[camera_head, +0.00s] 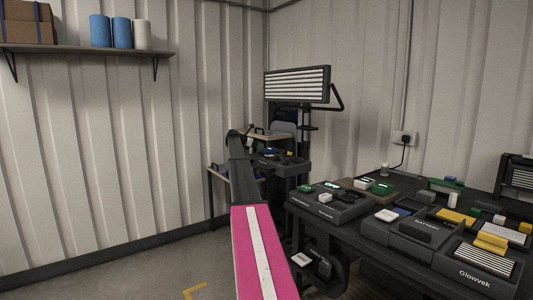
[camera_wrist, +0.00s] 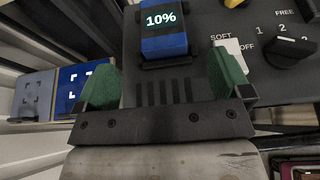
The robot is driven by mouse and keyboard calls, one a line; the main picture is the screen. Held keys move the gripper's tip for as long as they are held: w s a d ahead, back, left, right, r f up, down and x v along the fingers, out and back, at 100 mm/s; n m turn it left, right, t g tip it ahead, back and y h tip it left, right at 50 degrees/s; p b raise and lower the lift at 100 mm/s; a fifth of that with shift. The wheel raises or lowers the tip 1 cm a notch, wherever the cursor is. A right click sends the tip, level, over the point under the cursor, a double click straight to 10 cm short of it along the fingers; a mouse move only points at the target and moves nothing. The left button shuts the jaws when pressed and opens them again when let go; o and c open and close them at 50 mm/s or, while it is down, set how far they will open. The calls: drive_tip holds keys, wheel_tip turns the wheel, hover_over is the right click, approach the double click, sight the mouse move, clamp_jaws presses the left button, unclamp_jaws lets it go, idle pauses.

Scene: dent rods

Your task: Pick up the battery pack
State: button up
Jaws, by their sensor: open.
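In the wrist view, a blue block with a dark display reading "10%" (camera_wrist: 164,42), which looks like the battery pack, sits in a slot of a dark panel (camera_wrist: 200,12). My gripper (camera_wrist: 163,75) is open, with its green finger pads apart and nothing between them. The block lies just beyond the fingertips, roughly centred between them. In the head view my pink and dark arm reaches toward a far workstation, and I cannot make out the gripper or the block there.
The panel carries a white SOFT/OFF switch (camera_wrist: 231,50) and a dark knob (camera_wrist: 291,50) close right of my gripper. A blue bracket-marked panel (camera_wrist: 82,82) lies left. In the head view, a dark bench (camera_head: 365,225) at right holds several devices, one labelled BATTERY (camera_head: 424,229).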

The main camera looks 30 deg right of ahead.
sight(269, 151)
drive_tip(key=x, duration=1)
drive_tip(key=shift+s+f, duration=0.1)
drive_tip(key=shift+f, duration=0.05)
drive_tip(key=c, duration=1.2)
